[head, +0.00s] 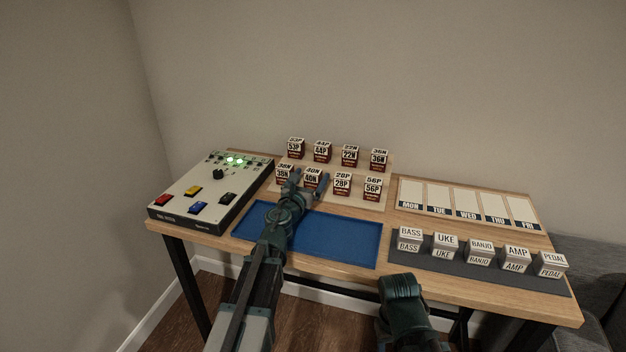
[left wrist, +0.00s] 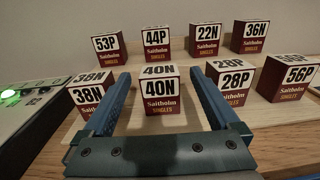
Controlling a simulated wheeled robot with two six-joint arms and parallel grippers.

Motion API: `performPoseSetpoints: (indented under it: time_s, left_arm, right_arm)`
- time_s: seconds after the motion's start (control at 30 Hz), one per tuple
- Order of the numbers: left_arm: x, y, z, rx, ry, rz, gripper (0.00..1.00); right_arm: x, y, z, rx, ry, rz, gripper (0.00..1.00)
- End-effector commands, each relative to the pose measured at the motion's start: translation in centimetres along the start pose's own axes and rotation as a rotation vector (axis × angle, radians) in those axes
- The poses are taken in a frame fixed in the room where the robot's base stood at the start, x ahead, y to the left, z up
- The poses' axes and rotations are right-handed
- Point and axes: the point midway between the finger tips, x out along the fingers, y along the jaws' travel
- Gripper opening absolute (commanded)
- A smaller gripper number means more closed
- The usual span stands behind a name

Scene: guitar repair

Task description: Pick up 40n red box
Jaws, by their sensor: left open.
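The 40N red box (head: 311,179) stands in the front row of the wooden rack. It has a white upper part marked 40N and a dark red lower part. In the left wrist view the 40N box (left wrist: 161,92) is between the two fingers, with a gap on each side. My left gripper (head: 308,187) is open, with its fingers reaching toward the box from the front. Its fingers also show in the left wrist view (left wrist: 160,100). My right arm shows at the bottom of the head view, but its fingers cannot be made out.
The 38N box (left wrist: 88,92) is close outside the left finger and the 28P box (left wrist: 232,82) outside the right one. Several more boxes stand behind. A blue tray (head: 345,240) lies in front, a button panel (head: 212,190) at left, white label blocks (head: 480,251) at right.

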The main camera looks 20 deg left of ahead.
Motion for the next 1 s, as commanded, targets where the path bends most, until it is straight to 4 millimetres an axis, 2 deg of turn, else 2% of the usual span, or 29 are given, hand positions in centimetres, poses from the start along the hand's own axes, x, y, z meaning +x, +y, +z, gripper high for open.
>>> performPoseSetpoints:
  time_s: [0.03, 0.13, 0.4, 0.9, 0.93, 1.0]
  left_arm:
    - [1.2, 0.1, 0.1, 0.0, 0.0, 0.0, 0.95]
    - [2.4, 0.1, 0.0, 0.0, 0.0, -0.001, 0.95]
    - [2.5, 0.1, 0.0, 0.0, 0.0, 0.0, 0.93]
    - [2.5, 0.1, 0.0, 0.0, 0.0, 0.0, 0.03]
    - [2.5, 0.1, 0.0, 0.0, 0.0, 0.0, 0.0]
    - [2.5, 0.1, 0.0, 0.0, 0.0, 0.0, 0.0]
  right_arm:
    - [-0.1, 0.0, 0.0, 0.0, 0.0, 0.0, 0.5]
    - [0.0, 0.0, 0.0, 0.0, 0.0, 0.0, 0.5]
    - [0.0, 0.0, 0.0, 0.0, 0.0, 0.0, 0.5]
    - [0.0, 0.0, 0.0, 0.0, 0.0, 0.0, 0.5]
    - [0.0, 0.0, 0.0, 0.0, 0.0, 0.0, 0.5]
    - [0.0, 0.0, 0.0, 0.0, 0.0, 0.0, 0.5]
